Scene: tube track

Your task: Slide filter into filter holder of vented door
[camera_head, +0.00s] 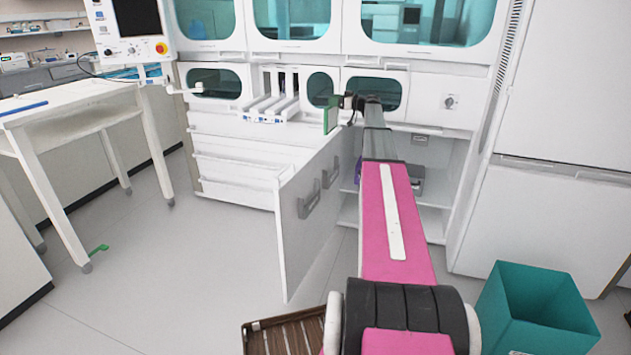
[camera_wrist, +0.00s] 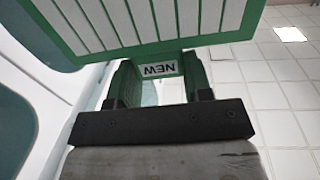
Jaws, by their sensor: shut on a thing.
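The filter (camera_wrist: 150,22) has a green frame and white pleated slats, with a green tab labelled NEW. In the wrist view my gripper (camera_wrist: 160,80) is shut on this tab. In the head view the filter (camera_head: 331,116) shows small and green, held beside my gripper (camera_head: 346,103) above the vented door's top edge. The vented door (camera_head: 310,235) is white and swung open. Two grey holder-like fittings (camera_head: 309,201) are on its face; I cannot tell which is the filter holder. The filter is apart from them.
The open cabinet (camera_head: 432,160) is right of the door, with shelves partly behind my arm. White tube tracks (camera_head: 270,108) stand on the counter at left. A teal bin (camera_head: 530,310) and brown crate (camera_head: 285,335) are near.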

